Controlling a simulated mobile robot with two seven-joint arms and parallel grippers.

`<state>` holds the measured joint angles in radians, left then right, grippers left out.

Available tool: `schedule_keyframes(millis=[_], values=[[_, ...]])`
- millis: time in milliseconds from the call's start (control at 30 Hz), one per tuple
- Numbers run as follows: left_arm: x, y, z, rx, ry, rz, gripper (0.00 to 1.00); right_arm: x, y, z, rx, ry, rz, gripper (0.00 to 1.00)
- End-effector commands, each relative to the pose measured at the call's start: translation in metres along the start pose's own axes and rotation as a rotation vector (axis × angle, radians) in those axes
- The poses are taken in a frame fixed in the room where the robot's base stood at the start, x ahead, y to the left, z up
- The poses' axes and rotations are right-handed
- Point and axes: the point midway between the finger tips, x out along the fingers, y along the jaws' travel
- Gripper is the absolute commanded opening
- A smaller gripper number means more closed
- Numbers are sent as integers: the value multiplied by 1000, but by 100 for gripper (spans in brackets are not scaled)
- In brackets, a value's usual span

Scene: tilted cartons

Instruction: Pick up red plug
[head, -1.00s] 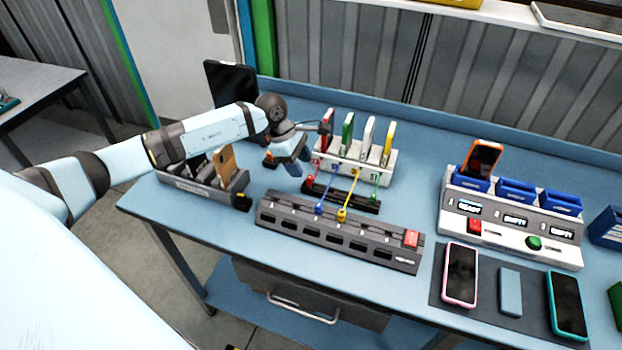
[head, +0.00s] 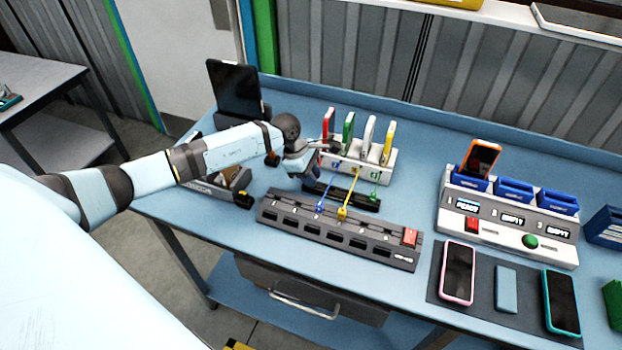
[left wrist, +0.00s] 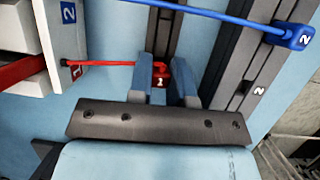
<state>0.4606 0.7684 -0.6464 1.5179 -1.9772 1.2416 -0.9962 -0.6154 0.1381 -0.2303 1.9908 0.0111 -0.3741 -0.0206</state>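The red plug (left wrist: 160,76), marked 1, sits at the dark rail (left wrist: 163,35) in the left wrist view. Its thin red cable runs left to the white charger block (left wrist: 40,75). My left gripper (left wrist: 162,88) has its two fingers on either side of the plug, with a gap between them; firm contact cannot be seen. In the head view my left gripper (head: 308,178) is low over the left end of the dark rail (head: 345,193) and hides the red plug. My right gripper is not in view.
A blue plug (head: 319,208) and a yellow plug (head: 342,213) are at the grey socket strip (head: 300,225), in front of the rail. A green plug (head: 374,197) is at the rail's right end. A tablet (head: 234,88) stands behind my arm.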

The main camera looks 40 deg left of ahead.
Motion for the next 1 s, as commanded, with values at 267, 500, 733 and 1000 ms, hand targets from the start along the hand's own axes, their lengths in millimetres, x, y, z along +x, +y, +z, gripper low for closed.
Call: schedule_keyframes(millis=[267, 500, 733, 1000], values=[[-1, 0, 0, 0, -1, 1, 0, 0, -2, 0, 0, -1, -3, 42], [-16, 2, 6, 2, -1, 4, 0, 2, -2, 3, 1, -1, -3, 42], [-60, 5, 25, 5, -1, 7, 0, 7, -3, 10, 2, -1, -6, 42], [-132, 10, 55, 4, -1, 6, 0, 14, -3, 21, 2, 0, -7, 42]])
